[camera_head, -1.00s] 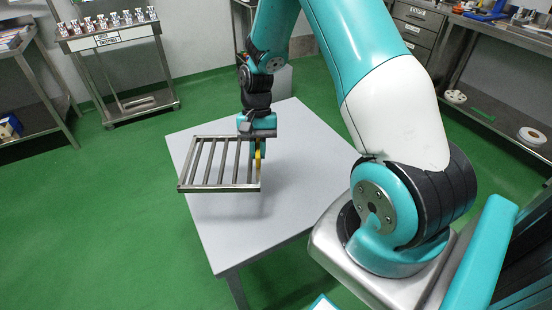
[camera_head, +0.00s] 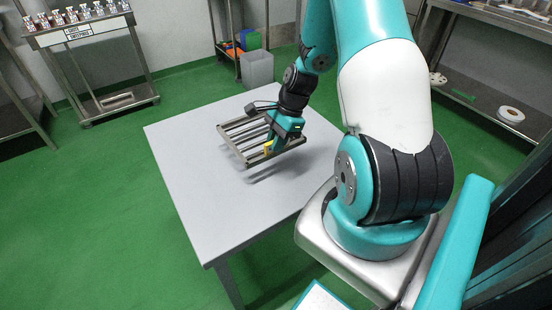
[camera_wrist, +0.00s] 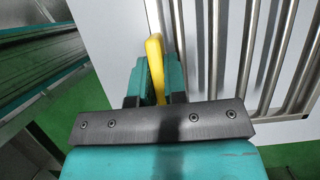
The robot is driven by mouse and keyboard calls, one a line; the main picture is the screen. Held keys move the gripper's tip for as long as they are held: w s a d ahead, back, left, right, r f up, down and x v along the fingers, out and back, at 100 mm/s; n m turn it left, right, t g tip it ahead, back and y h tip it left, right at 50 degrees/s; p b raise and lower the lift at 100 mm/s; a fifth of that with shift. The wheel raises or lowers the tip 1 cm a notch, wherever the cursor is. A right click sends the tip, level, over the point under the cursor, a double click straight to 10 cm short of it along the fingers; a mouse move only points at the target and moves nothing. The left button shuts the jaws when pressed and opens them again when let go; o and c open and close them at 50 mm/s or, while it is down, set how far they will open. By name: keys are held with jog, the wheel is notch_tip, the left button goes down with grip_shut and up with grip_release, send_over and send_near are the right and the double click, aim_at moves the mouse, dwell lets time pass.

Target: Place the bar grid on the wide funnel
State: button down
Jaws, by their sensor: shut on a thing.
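The bar grid (camera_head: 240,131) is a metal frame with several parallel bars. My gripper (camera_head: 270,147) is shut on the grid's yellow handle at one side and holds the grid above the grey table. A shadow lies on the table under it. In the wrist view the yellow handle (camera_wrist: 155,65) sits between the fingers, and the grid's bars (camera_wrist: 222,60) run along the right side. I see no wide funnel in these views.
The grey table (camera_head: 185,165) is otherwise bare. A rack (camera_head: 95,40) with a row of small items stands at the back left. A grey bin (camera_head: 257,68) stands behind the table. A steel bench (camera_head: 490,100) is at the right. Green floor lies free left of the table.

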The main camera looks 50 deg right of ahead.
aim_at(279, 154)
jog(key=shift+f, duration=3.5)
jog(key=shift+f, duration=0.15)
jog(key=c, duration=1.2)
grip_release()
jog(key=shift+o, duration=0.2)
